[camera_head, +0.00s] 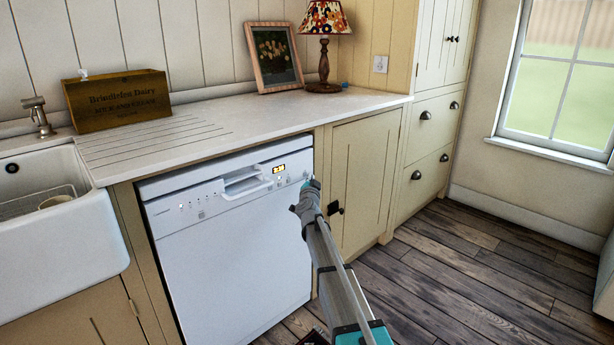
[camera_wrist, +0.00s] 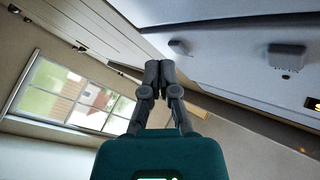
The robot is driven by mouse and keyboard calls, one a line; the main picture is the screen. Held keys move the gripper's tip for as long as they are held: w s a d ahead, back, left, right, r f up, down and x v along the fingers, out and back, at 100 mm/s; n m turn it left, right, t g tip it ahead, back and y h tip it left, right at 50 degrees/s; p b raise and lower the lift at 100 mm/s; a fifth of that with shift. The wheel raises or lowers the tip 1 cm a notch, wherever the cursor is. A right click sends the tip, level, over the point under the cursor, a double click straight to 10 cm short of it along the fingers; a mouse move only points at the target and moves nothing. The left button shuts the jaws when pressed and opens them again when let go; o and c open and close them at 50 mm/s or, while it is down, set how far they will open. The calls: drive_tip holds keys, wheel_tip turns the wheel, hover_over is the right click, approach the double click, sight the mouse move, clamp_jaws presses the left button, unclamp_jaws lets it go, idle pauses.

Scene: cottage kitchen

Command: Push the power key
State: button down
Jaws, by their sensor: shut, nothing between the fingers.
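The white dishwasher (camera_head: 235,255) stands under the worktop, its door closed. Its control panel has a lit orange display (camera_head: 278,168), a recessed handle (camera_head: 246,184) and small buttons at the left and right. My gripper (camera_head: 314,184) is at the panel's right end, its fingers shut and empty. It covers part of that end, and I cannot pick out the power key for sure or tell whether the fingertips touch the panel. In the wrist view the shut fingertips (camera_wrist: 159,65) are beside the white dishwasher front (camera_wrist: 235,30), where a small raised grey part (camera_wrist: 178,47) shows near them.
A white sink (camera_head: 60,240) is on the left. A wooden box (camera_head: 117,100), a framed picture (camera_head: 274,57) and a lamp (camera_head: 324,45) stand on the worktop (camera_head: 210,115). A cream cupboard (camera_head: 362,180) is right of the dishwasher. The wooden floor (camera_head: 460,270) at right is clear.

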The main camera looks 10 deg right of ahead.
drive_tip(key=shift+w+a, duration=0.4)
drive_tip(key=shift+w, duration=0.05)
idle(1.3)
drive_tip(key=shift+s+d, duration=0.15)
drive_tip(key=shift+s, duration=0.05)
drive_tip(key=shift+s+d, duration=0.25)
drive_tip(key=shift+s, duration=0.1)
idle(0.4)
drive_tip(key=shift+s+d, duration=0.9)
drive_tip(key=shift+s, duration=0.3)
drive_tip(key=shift+s+d, duration=0.85)
drive_tip(key=shift+s, duration=0.35)
